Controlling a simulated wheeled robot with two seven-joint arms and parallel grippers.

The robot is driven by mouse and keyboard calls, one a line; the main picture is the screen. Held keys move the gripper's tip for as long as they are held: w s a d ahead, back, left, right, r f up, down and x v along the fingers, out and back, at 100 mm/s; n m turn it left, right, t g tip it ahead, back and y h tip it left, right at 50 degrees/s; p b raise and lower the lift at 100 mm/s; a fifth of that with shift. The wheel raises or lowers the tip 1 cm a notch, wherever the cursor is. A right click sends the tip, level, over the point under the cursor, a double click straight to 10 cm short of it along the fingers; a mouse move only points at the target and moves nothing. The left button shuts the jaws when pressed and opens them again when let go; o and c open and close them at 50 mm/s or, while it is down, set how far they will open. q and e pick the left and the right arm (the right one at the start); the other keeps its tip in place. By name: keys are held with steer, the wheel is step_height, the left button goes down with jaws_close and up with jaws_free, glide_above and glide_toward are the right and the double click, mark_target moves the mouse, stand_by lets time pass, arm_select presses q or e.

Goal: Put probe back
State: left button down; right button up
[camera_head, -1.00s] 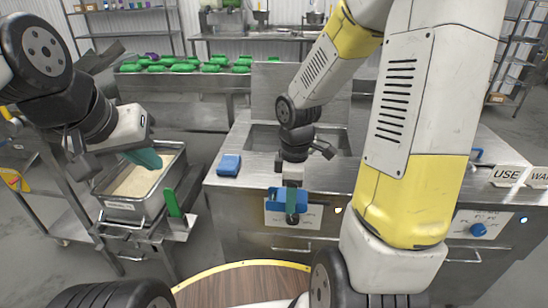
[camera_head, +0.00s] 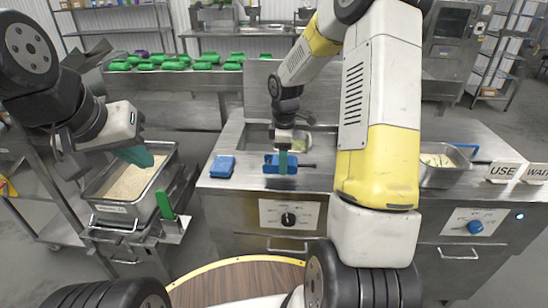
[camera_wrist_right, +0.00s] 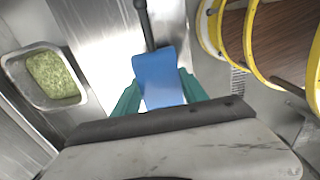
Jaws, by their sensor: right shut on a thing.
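The probe (camera_head: 272,165) is blue with a dark rod pointing right. It is held level over the front of the steel counter, in front of the sunken basin. My right gripper (camera_head: 284,165) is shut on its blue body. In the right wrist view, the blue body (camera_wrist_right: 158,78) sits between the teal fingers, and the dark rod (camera_wrist_right: 146,25) points away. My left gripper (camera_head: 138,156) is over the rice tray (camera_head: 122,211); whether its teal fingers are open or shut is unclear.
A blue block (camera_head: 222,167) lies on the counter left of the probe. A pan of green-flecked food (camera_head: 441,173) is at the right. The wrist view shows a tray of green food (camera_wrist_right: 50,78). A green handle (camera_head: 165,205) stands by the rice cart. Counter between block and probe is clear.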

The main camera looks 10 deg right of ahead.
steer(key=shift+w+d+f, duration=0.1)
steer(key=shift+w+f, duration=0.05)
steer(key=shift+w, duration=0.25)
steer(key=shift+s+f, duration=0.1)
steer(key=shift+f, duration=1.55)
steer(key=o, duration=1.4)
steer(key=shift+f, duration=0.1)
steer(key=shift+c, duration=0.2)
